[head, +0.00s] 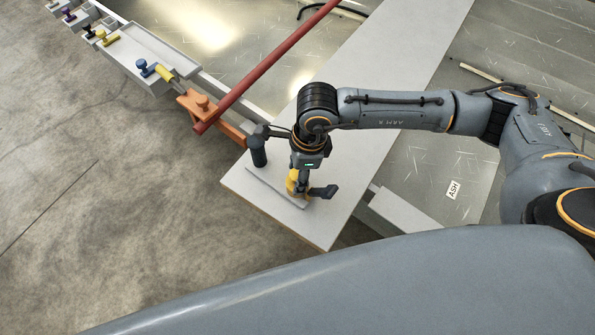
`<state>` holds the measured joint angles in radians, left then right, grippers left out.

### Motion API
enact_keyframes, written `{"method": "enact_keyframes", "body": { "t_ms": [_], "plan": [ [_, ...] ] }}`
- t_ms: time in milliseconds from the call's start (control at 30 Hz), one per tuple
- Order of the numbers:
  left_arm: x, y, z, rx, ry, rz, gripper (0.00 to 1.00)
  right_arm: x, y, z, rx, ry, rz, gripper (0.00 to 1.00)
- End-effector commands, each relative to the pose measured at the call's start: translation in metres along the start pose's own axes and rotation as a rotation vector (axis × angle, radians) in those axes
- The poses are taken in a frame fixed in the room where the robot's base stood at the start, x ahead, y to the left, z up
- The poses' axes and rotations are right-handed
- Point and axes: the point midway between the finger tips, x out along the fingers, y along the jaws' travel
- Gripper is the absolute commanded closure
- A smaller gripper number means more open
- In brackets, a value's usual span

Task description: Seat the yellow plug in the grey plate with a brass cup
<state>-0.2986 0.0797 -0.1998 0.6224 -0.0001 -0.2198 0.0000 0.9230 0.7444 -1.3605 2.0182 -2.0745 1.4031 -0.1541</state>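The yellow plug (292,182) is under my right gripper (308,190), low at the near left end of the pale board. The fingers appear closed around it, and a dark finger part stands out to its right. The gripper covers much of the plug. The thin grey plate (262,186) lies on the board under the plug, its left edge showing. The brass cup is hidden, and I cannot tell whether the plug is in it or above it. My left gripper is not in view.
A red bar (265,68) runs diagonally past an orange clamp (197,104) at the board's left edge. A pale tray (143,50) with blue and yellow pieces is at the upper left. The board (395,62) is clear toward the upper right.

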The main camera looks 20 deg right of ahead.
Motion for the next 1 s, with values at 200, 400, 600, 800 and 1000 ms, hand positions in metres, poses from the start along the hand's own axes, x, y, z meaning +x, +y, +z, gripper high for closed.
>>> {"method": "enact_keyframes", "body": {
  "t_ms": [200,400,600,800,1000],
  "plan": [
    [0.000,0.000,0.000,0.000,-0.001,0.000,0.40,0.000,0.000,0.000,0.000,0.000,0.000,0.46],
    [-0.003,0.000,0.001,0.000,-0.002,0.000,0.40,-0.011,-0.001,0.001,0.000,-0.002,-0.002,0.46],
    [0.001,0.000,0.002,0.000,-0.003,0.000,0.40,-0.051,-0.001,0.001,-0.002,-0.002,-0.005,0.46],
    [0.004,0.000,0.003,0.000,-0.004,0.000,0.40,-0.093,-0.001,0.001,-0.001,-0.002,-0.005,0.46],
    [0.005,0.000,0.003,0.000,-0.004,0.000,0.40,-0.117,0.000,0.001,0.000,0.000,-0.001,0.46]
  ]
}}
